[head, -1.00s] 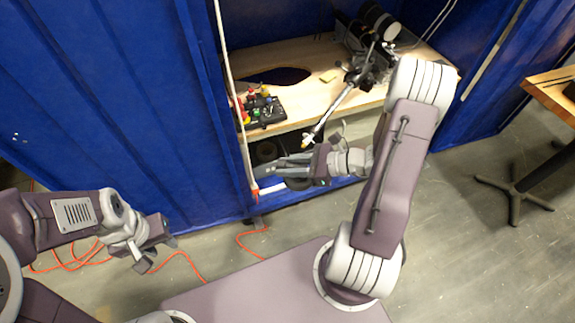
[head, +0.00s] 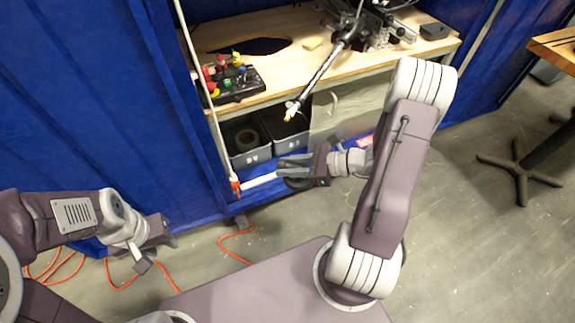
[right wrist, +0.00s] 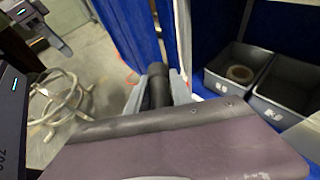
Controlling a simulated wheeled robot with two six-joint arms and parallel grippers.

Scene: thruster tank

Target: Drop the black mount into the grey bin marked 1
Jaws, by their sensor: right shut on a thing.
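My right gripper (head: 282,167) is shut on the black mount, with its fingers pointing left in the head view. In the right wrist view the mount (right wrist: 158,86) is a dark upright piece between the two grey fingers. Two grey bins stand side by side on the low shelf, beyond and left of this gripper. The left bin (head: 258,159) holds a tape roll; the right bin (head: 290,147) looks mostly empty. Both have white front labels, too small to read surely. They also show in the right wrist view. My left gripper (head: 158,254) is open and empty over the floor.
A wooden bench (head: 300,75) above the bins carries a button box (head: 232,82). A metal rod (head: 322,72) slopes down over the right bin. A white post (head: 205,95) stands left of the bins. Orange cable (head: 235,258) lies on the floor.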

